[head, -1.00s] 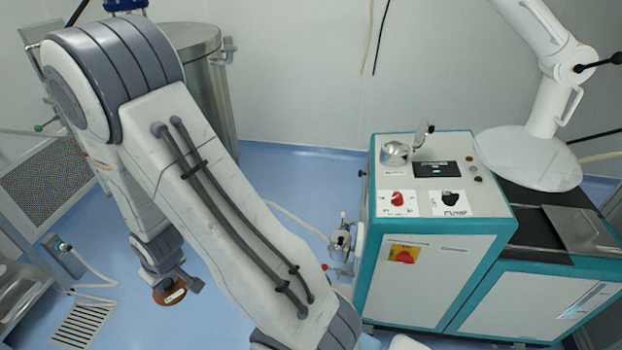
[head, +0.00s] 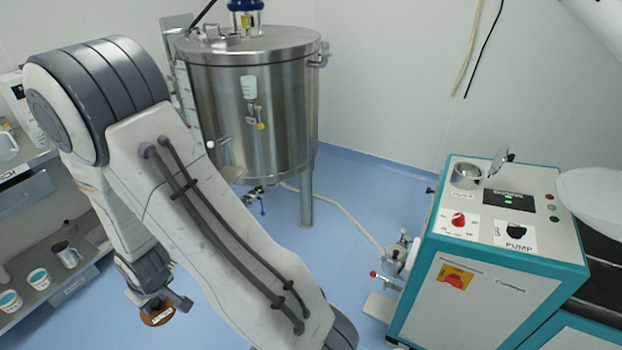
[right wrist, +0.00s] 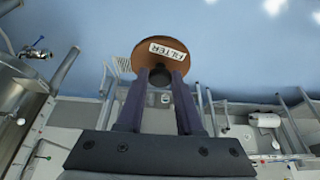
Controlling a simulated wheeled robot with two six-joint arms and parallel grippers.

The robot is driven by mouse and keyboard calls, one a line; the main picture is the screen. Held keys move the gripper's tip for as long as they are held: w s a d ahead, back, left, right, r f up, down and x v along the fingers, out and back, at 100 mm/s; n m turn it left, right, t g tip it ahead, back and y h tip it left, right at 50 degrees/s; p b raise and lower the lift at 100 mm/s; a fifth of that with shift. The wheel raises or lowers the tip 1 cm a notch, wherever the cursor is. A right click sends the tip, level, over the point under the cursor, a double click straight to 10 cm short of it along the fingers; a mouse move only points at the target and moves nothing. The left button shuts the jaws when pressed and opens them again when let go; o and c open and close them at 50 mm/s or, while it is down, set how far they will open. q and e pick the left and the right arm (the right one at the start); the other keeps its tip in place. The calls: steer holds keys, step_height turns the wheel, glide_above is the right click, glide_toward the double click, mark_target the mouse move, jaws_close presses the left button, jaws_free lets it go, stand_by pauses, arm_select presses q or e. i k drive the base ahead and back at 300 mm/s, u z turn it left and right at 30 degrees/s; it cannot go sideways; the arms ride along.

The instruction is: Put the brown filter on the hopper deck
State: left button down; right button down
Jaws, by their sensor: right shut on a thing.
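The brown filter (head: 158,317) is a round disc with a white label. It hangs at the lower left of the head view, above the blue floor. My right gripper (head: 165,303) is shut on it. In the right wrist view the filter (right wrist: 178,62) sits at the tips of the gripper's fingers (right wrist: 160,82), its label reading FILTER. The flat top of the white and teal cabinet (head: 478,236), which may be the hopper deck, is at the right, well away from the filter. It carries a small metal cup (head: 466,178) with a raised lid. My left gripper is not in view.
A large steel tank (head: 275,110) on legs stands at the back. A pump with pipework (head: 397,258) juts out beside the cabinet. Shelves with several cups (head: 40,278) are at the left. Blue floor (head: 330,235) is open between tank and cabinet, apart from a hose.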

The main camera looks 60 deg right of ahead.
mark_target(597, 289)
steer(key=u, duration=0.05)
steer(key=k, duration=1.45)
steer(key=z, duration=2.45)
steer(key=i, duration=0.5)
